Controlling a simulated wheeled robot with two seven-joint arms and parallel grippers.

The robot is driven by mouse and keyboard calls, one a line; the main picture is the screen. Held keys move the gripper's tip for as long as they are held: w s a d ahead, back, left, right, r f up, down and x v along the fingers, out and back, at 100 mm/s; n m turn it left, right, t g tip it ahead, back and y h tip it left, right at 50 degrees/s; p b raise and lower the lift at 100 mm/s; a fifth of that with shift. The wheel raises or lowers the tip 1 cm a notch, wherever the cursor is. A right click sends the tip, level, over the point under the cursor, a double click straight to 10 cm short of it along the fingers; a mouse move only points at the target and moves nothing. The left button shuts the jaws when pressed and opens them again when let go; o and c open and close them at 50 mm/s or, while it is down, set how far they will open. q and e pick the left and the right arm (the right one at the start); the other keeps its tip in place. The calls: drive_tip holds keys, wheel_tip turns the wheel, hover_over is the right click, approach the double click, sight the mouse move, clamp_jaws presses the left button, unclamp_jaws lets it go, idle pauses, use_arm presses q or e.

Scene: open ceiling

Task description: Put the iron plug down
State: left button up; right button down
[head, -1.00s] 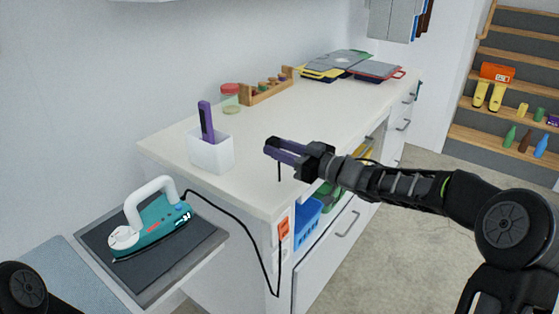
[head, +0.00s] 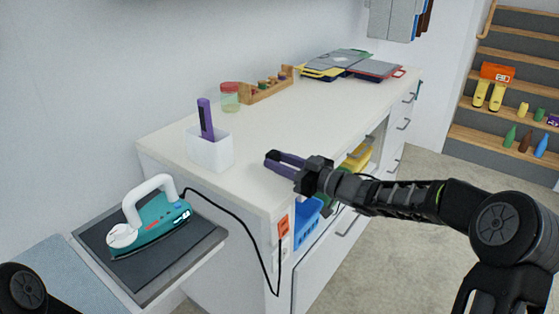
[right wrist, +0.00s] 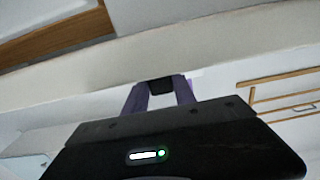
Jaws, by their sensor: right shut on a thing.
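The teal and white iron (head: 155,232) rests on a dark grey pad (head: 170,262) at the lower left in the head view. Its black cord (head: 243,230) runs over the pad's edge, hangs in a loop and rises beside the orange outlet (head: 283,226). My right gripper (head: 276,163) is low over the white countertop's front corner. Its purple fingers are shut on the iron plug, a small black piece that shows between them in the right wrist view (right wrist: 161,87). I cannot tell whether the plug touches the countertop. My left gripper is out of view.
On the countertop (head: 250,150) stand a white holder (head: 210,152) with a purple item, a jar (head: 230,97), a wooden rack (head: 267,88) and stacked trays (head: 345,65). The middle of the countertop is clear. Open shelves and drawers lie under its front edge.

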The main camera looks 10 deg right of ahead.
drive_tip(key=c, duration=1)
unclamp_jaws()
drive_tip(key=shift+r, duration=0.1)
drive_tip(key=shift+r+p, duration=0.3)
drive_tip(key=shift+r, duration=0.3)
drive_tip(key=v, duration=1.2)
drive_tip(key=shift+f, duration=0.1)
